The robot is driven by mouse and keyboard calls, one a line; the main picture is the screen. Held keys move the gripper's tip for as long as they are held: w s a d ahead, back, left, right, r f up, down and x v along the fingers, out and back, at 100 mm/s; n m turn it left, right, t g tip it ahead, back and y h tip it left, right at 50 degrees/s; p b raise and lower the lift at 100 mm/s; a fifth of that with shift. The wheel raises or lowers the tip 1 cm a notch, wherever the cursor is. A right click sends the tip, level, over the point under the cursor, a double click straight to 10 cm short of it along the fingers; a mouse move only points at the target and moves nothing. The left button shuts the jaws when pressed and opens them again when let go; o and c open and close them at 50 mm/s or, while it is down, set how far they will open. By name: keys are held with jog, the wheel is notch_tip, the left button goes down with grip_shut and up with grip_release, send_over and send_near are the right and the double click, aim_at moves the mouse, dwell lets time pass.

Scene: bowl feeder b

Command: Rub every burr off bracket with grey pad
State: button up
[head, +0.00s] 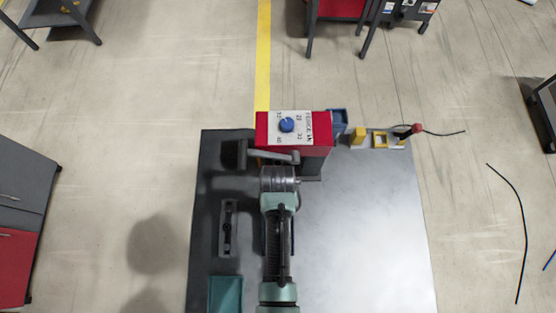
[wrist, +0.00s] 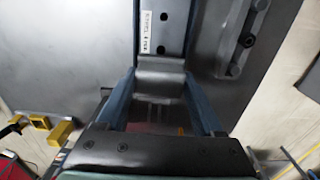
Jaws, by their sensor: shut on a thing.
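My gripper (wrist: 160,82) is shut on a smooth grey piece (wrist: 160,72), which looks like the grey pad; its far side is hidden. In the head view my arm reaches over the table, with my gripper (head: 280,174) in front of the red box. A grey plate with dark holes and a white label (wrist: 172,28), which looks like the bracket, lies just beyond the fingertips in the wrist view, between blue edges. I cannot tell whether the held piece touches it. My arm mostly covers that plate in the head view. No burrs can be made out.
The red box with a blue dial (head: 287,125) stands at the table's back edge. A dark block (head: 233,153), a slotted dark bar (head: 228,228) and a teal item (head: 225,293) lie left. Yellow parts (head: 380,139) sit back right. The metal table's right side (head: 370,235) is clear.

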jog(key=shift+s+r+p, duration=0.1)
jog(key=shift+r+p, duration=0.95)
jog(key=shift+r, duration=0.45)
jog(key=shift+r, duration=0.1)
notch_tip(320, 180, up, 2)
jog(key=p, duration=0.3)
jog(key=shift+r, duration=1.9)
